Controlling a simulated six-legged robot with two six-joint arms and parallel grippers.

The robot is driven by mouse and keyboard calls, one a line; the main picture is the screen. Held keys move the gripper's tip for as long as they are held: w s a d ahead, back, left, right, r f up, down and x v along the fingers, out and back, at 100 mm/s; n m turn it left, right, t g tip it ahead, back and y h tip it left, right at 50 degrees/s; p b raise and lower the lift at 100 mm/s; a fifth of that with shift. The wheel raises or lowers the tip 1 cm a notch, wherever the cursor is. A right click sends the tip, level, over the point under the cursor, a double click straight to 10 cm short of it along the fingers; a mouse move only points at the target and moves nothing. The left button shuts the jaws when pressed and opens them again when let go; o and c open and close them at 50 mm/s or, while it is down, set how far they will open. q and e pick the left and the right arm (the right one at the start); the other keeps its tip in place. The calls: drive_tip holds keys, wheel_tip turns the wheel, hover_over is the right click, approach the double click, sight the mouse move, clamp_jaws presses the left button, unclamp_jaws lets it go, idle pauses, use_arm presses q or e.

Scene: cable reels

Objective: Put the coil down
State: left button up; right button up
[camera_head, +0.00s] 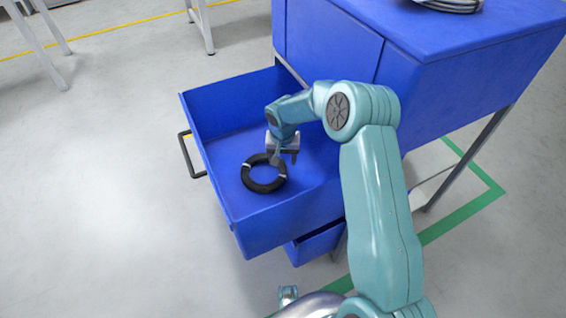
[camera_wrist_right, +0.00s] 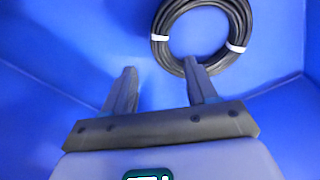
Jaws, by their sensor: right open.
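A black coil (camera_head: 263,186) with white ties lies in the open blue drawer (camera_head: 225,205). My right gripper (camera_head: 284,161) is just above the coil's back right edge, inside the drawer. In the right wrist view the coil (camera_wrist_right: 172,54) is at the top, right of centre. There the right gripper (camera_wrist_right: 162,80) has its two fingers spread, with nothing held between them. Its right fingertip overlaps the coil's lower edge in the picture; whether it touches cannot be told. My left gripper cannot be made out in the head view.
The blue cabinet (camera_head: 330,45) stands behind the drawer, with a grey cable coil (camera_head: 450,4) on its top. A black handle (camera_head: 190,156) sticks out from the drawer's front. A lower drawer (camera_head: 318,243) is partly open.

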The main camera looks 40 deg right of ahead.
drive_tip(key=shift+s+a+r+p, duration=0.1)
drive_tip(key=shift+r+p, duration=0.1)
drive_tip(key=shift+r, duration=0.8)
drive_tip(key=shift+s+a+r+p, duration=0.1)
drive_tip(key=shift+r+p, duration=0.05)
drive_tip(key=shift+r, duration=0.8)
